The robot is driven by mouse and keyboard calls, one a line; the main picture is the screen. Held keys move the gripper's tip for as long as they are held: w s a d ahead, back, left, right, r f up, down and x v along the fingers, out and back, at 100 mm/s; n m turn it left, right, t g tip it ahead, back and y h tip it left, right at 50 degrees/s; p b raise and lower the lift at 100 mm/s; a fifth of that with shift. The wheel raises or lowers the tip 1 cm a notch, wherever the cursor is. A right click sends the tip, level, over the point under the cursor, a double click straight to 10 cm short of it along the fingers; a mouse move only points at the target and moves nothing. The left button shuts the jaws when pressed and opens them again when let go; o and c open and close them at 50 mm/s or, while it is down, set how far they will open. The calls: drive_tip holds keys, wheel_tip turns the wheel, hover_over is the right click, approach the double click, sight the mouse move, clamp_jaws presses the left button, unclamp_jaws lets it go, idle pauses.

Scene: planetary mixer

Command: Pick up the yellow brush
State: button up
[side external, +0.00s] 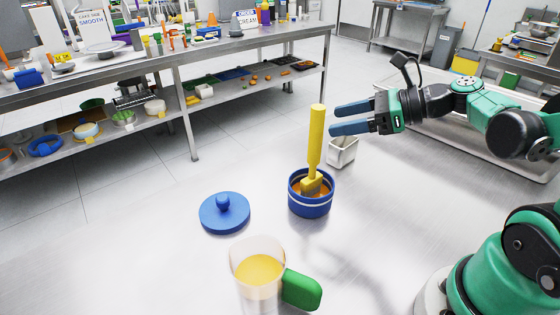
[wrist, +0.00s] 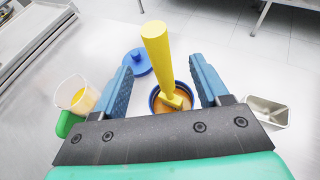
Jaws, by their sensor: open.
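The yellow brush (side external: 316,140) stands nearly upright in a blue pot (side external: 311,206), its head down in the orange-brown contents and its handle rising well above the rim. My gripper (side external: 348,119) is open and empty, to the right of the upper handle in the side view, with its blue fingers pointing left. In the wrist view the brush (wrist: 158,55) shows between the two fingers of my gripper (wrist: 162,75), with the pot (wrist: 172,98) beyond. I cannot tell whether a finger touches the handle; they look apart.
A blue lid (side external: 224,212) with a knob lies left of the pot. A clear jug (side external: 258,272) with yellow liquid and a green handle stands in front. A small metal tin (side external: 343,151) sits behind the pot, below my gripper. Shelved counters stand at the back left.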

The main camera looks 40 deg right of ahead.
sight(317, 125)
drive_tip(key=shift+x, duration=2.5)
clamp_jaws()
